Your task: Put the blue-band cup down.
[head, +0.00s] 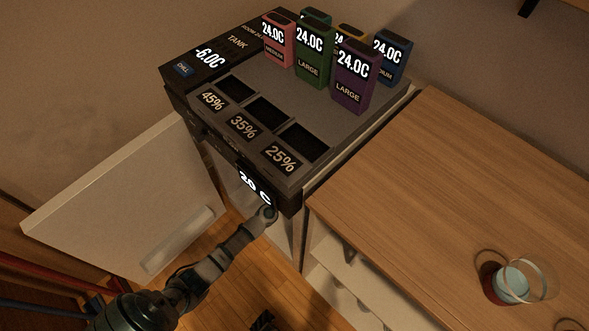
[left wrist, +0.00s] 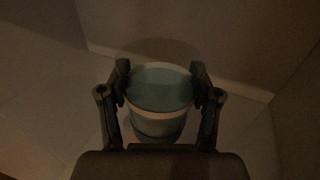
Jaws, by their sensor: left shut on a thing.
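My left gripper (left wrist: 160,84) is shut on a cup (left wrist: 160,118) in the left wrist view, one finger at each side. The cup looks upright, with grey-blue liquid in it and a dim bluish band low on its side. Light is poor there, and I cannot tell whether its base touches the surface below. In the head view my left arm reaches to the open front of the cabinet (head: 287,190); the gripper and this cup are hidden inside. A second cup (head: 519,286), clear with a reddish band and pale blue contents, stands on the wooden counter.
The cabinet's white door (head: 130,200) stands open at left. Its top has three dark slots labelled 45%, 35% and 25%, with several coloured boxes such as the purple one (head: 349,85) behind. The wooden counter (head: 440,190) is mostly clear.

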